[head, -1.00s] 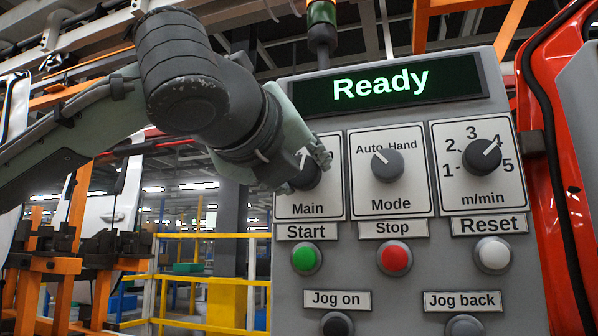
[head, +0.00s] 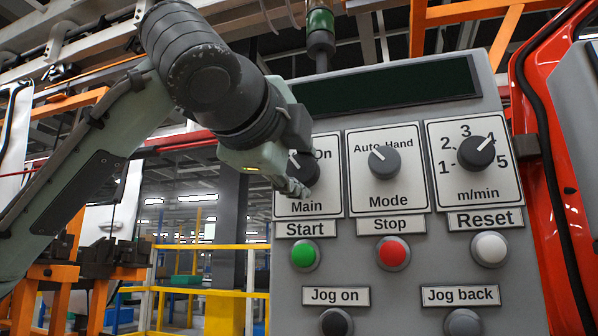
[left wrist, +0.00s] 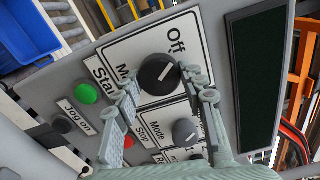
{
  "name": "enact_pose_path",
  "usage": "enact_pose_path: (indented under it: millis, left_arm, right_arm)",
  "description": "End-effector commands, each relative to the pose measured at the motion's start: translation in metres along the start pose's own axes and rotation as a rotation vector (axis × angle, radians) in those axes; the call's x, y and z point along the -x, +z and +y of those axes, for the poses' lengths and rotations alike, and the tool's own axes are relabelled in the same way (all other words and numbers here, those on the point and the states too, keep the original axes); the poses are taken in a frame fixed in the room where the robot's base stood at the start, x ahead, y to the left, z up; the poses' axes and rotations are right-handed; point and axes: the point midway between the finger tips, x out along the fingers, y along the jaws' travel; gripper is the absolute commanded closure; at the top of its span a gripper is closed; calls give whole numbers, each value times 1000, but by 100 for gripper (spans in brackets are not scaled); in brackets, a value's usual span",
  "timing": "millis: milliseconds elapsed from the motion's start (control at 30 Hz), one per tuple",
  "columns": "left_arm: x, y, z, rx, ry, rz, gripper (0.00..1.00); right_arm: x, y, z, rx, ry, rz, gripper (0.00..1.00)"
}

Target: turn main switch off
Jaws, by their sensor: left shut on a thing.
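The main switch (head: 304,170) is a dark round knob on a white plate marked Main at the panel's upper left. Its white pointer is turned to the upper left, away from the On mark. In the left wrist view the knob (left wrist: 158,74) has its pointer towards the word Off. My left gripper (head: 291,184) is shut on the knob, with a finger on either side in the left wrist view (left wrist: 166,88). In the head view it hides the plate's left part. The display (head: 390,88) above is dark. My right gripper is not in view.
The mode knob (head: 384,163) and speed knob (head: 476,153) sit to the right. Below are the green start (head: 304,254), red stop (head: 392,254) and white reset (head: 490,249) buttons. A yellow railing (head: 205,291) stands behind, left of the panel.

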Motion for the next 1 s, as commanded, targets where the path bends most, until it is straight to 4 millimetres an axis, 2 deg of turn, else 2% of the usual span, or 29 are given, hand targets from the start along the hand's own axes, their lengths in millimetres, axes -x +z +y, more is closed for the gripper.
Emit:
enact_pose_path:
  millis: [400,900,933,1000]
  left_arm:
    - [0,0,-1,157,-1,-1,88]
    - [0,1,-1,172,-2,-1,88]
    - [0,1,-1,172,-2,-1,56]
    - [0,1,-1,171,-2,-1,47]
  right_arm:
    - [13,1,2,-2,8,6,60]
    - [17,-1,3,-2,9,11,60]
    - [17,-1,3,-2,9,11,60]
    - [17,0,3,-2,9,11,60]
